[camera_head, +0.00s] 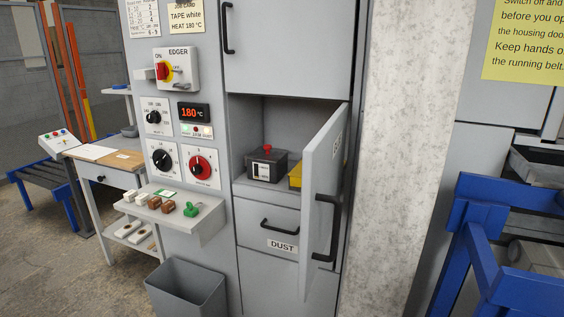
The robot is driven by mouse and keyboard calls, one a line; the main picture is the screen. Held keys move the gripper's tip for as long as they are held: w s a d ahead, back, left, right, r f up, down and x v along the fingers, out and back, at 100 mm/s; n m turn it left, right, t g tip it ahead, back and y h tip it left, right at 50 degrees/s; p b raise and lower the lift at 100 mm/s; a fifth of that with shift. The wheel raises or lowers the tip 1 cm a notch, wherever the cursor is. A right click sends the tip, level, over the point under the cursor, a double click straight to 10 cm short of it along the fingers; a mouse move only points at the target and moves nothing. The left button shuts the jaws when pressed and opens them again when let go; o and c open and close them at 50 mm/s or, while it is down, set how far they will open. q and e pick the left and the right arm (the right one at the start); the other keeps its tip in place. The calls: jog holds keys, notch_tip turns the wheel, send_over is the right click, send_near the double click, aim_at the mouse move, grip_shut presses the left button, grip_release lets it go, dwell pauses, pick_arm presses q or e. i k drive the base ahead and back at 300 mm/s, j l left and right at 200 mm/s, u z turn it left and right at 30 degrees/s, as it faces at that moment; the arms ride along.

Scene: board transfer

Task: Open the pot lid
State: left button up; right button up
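A dark grey box-shaped container (265,169) with a red knob (267,148) on top stands inside the open cabinet compartment. It looks like the pot, and its top looks closed. A small white and black label is on its front. The hinged compartment door (322,170) stands open toward me at the right, with a black handle (327,228). Neither of my grippers is in view.
A yellow object (295,177) sits right of the container, partly hidden by the door. A drawer (267,225) marked DUST is below. A shelf (205,226) with small blocks and a green item juts out at the left, above a grey bin (188,290).

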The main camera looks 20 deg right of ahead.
aim_at(266, 153)
jog(key=z, duration=0.7)
jog(key=i+j+z, duration=0.1)
jog(key=z, duration=0.25)
jog(key=j+z, duration=0.1)
jog(key=z, duration=0.25)
jog(key=i+j+z, duration=0.15)
jog(key=z, duration=0.25)
jog(key=j+z, duration=0.25)
jog(key=i+j+z, duration=0.1)
jog(key=j+z, duration=0.2)
jog(key=j, duration=0.2)
jog(key=j+z, duration=0.2)
jog(key=j, duration=0.55)
